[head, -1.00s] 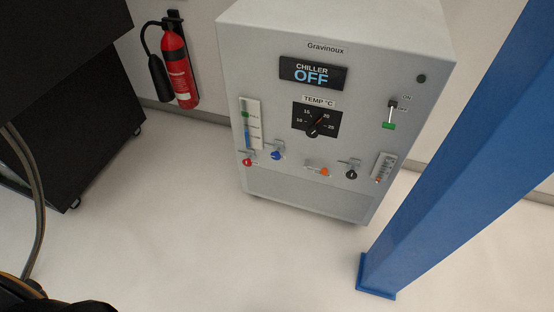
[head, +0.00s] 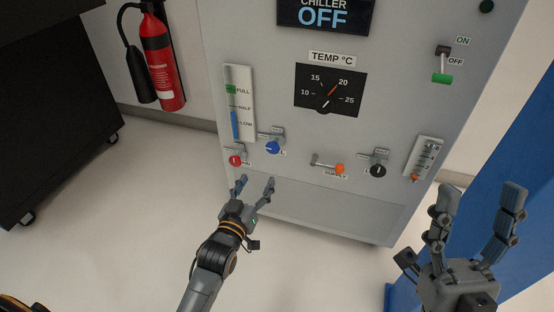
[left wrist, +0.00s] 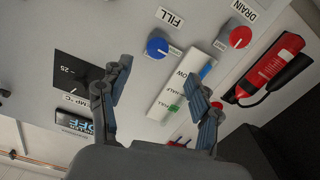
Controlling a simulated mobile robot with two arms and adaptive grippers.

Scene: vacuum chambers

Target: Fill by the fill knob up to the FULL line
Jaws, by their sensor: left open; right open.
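The blue fill knob (head: 272,148) is on the chiller's front panel. The FILL label shows beside the blue knob (left wrist: 157,47) in the left wrist view. The level gauge (head: 246,87) is up and left of it in the head view; its blue column ends just below HALF, and a green mark sits at FULL. My left gripper (head: 255,182) is open and empty, just below the blue knob and apart from it. Its open fingers (left wrist: 158,70) frame the knob and gauge in the left wrist view. My right gripper (head: 480,190) is open and empty at the lower right.
The red drain knob (head: 235,160) is close left of the blue knob. The display (head: 325,15) reads CHILLER OFF. A blue post (head: 520,150) stands at the right.

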